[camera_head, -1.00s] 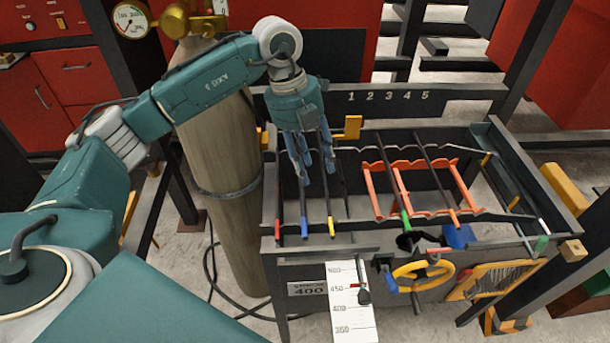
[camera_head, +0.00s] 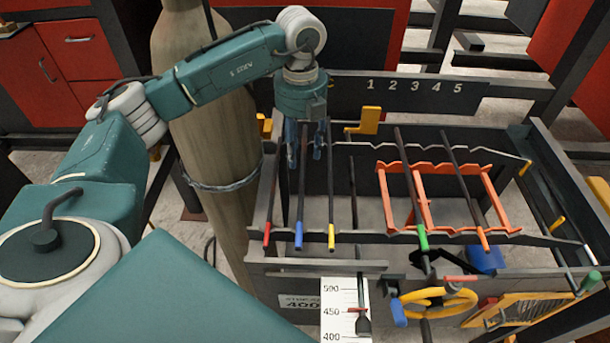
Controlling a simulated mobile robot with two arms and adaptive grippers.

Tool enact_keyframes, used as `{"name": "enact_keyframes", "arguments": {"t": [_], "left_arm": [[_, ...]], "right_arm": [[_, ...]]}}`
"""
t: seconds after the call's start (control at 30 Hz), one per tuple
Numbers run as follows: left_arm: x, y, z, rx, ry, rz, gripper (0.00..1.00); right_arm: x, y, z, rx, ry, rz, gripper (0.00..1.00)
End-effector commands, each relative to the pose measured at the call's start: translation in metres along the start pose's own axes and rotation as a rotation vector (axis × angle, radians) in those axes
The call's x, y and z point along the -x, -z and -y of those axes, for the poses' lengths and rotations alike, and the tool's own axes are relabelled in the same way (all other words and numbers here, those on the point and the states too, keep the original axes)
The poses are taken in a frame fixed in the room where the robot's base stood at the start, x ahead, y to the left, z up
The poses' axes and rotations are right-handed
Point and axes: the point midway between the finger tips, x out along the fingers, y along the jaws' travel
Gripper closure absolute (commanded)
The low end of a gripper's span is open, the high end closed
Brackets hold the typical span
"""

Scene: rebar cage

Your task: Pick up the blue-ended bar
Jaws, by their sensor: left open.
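The blue-ended bar (camera_head: 301,195) is a thin dark rod lying front to back in the rack, its blue tip (camera_head: 298,242) at the front rail between a red-ended bar (camera_head: 270,205) and a yellow-ended bar (camera_head: 331,200). My left gripper (camera_head: 305,152) is open and points down over the rear part of these bars. Its two blue fingers appear on either side of the blue-ended bar. I cannot tell how far down they reach or whether they touch it. The bar's back end is hidden behind the gripper. My right gripper is not in view.
The dark rack (camera_head: 400,238) also holds an orange frame (camera_head: 388,200) carrying a green-ended bar (camera_head: 410,190) and an orange-ended bar (camera_head: 465,190).

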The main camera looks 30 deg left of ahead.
Motion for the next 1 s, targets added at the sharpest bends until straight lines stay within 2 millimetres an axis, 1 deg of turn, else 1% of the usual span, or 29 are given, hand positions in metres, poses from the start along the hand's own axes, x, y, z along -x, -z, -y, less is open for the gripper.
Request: {"name": "enact_keyframes", "arguments": {"t": [0.03, 0.1, 0.27, 0.37, 0.47, 0.6, 0.7, 0.9, 0.97, 1.0], "left_arm": [[-0.006, 0.001, -0.001, 0.001, -0.003, -0.003, 0.57], [-0.015, 0.000, -0.001, 0.001, -0.003, -0.002, 0.57], [-0.027, 0.000, -0.001, 0.001, -0.001, -0.001, 0.57], [-0.035, -0.001, -0.002, 0.001, -0.002, -0.002, 0.57], [-0.050, -0.002, -0.003, 0.001, -0.003, -0.004, 0.57], [-0.071, -0.003, -0.002, 0.001, -0.001, -0.003, 0.57], [-0.077, -0.004, -0.002, 0.001, 0.000, 0.000, 0.57], [-0.079, -0.004, -0.002, 0.000, 0.001, 0.001, 0.57], [-0.078, -0.004, -0.002, 0.000, 0.001, 0.001, 0.67], [-0.078, -0.004, -0.001, 0.000, 0.001, 0.001, 0.75]], "right_arm": [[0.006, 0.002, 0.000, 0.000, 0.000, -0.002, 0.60], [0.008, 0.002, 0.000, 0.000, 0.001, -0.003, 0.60], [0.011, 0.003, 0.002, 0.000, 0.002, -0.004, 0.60], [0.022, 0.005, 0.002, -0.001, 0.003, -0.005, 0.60], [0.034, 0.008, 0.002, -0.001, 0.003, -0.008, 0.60], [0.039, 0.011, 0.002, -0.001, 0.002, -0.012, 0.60], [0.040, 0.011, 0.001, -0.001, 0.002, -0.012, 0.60], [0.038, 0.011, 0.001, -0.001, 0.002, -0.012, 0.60], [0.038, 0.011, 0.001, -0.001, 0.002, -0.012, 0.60], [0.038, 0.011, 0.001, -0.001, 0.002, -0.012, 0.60]]}}
